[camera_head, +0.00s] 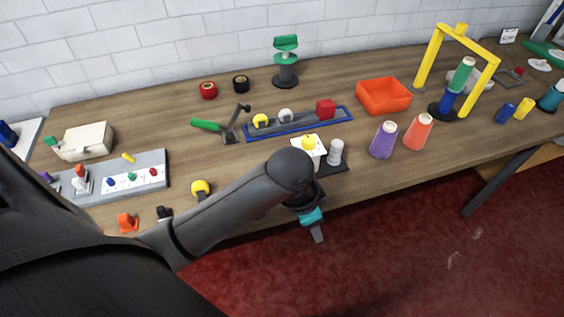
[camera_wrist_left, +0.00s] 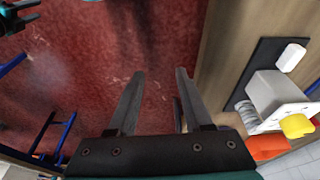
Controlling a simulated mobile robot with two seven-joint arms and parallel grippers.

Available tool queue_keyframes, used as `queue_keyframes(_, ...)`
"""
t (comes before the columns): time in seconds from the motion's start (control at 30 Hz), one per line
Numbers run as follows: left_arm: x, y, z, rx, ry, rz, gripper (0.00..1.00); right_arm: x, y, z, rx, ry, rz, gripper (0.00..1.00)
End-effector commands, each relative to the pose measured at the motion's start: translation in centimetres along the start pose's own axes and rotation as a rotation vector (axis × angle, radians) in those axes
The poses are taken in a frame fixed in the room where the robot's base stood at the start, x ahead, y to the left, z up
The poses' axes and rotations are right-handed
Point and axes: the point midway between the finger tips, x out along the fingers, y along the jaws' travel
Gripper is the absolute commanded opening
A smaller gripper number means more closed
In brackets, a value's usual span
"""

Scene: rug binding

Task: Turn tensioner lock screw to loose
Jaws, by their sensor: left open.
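A yellow knob (camera_head: 309,143) sits on a white block (camera_head: 311,156) on a dark plate near the table's front edge. I cannot tell for sure that this knob is the tensioner lock screw. In the left wrist view the yellow knob (camera_wrist_left: 297,126) and white block (camera_wrist_left: 268,95) are at the right, beside the fingers. My left gripper (camera_head: 317,234) hangs just off the front edge, below and in front of that block. Its fingers (camera_wrist_left: 160,75) are open and empty, with the red floor behind them.
A white spool (camera_head: 335,151) stands beside the block, with purple (camera_head: 383,139) and orange (camera_head: 417,132) cones to the right. A blue-edged tray (camera_head: 297,122) lies behind. A grey panel (camera_head: 118,175) is at left. The floor before the table is clear.

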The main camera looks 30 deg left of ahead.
Motion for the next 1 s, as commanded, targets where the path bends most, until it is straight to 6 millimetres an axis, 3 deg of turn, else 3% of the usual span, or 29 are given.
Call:
queue_keyframes(0.03,-0.3,-1.7,-0.9,0.037,-0.021,-0.009,0.50,0.0,0.0,0.0,0.000,0.001,0.001,0.50)
queue_keyframes(0.27,-2.9,-8.6,-3.1,0.121,-0.139,-0.015,0.50,0.0,0.1,0.0,0.001,0.001,0.001,0.50)
queue_keyframes(0.4,-5.8,-13.2,-3.7,0.114,-0.200,-0.021,0.50,0.0,0.2,0.0,0.001,0.000,0.003,0.50)
queue_keyframes(0.53,-8.8,-16.5,-3.9,0.085,-0.233,-0.020,0.50,0.0,0.2,0.0,0.001,0.000,0.003,0.50)
queue_keyframes(0.77,-11.7,-19.3,-3.9,0.045,-0.251,-0.013,0.50,0.0,0.2,0.1,0.001,0.000,0.003,0.50)
queue_keyframes(0.87,-11.6,-19.5,-3.7,0.042,-0.253,-0.010,0.50,0.1,0.2,0.1,0.001,-0.001,0.003,0.50)
queue_keyframes(1.0,-9.7,-19.5,-3.2,0.041,-0.255,-0.008,0.50,0.4,0.2,0.1,0.001,-0.001,0.003,0.50)
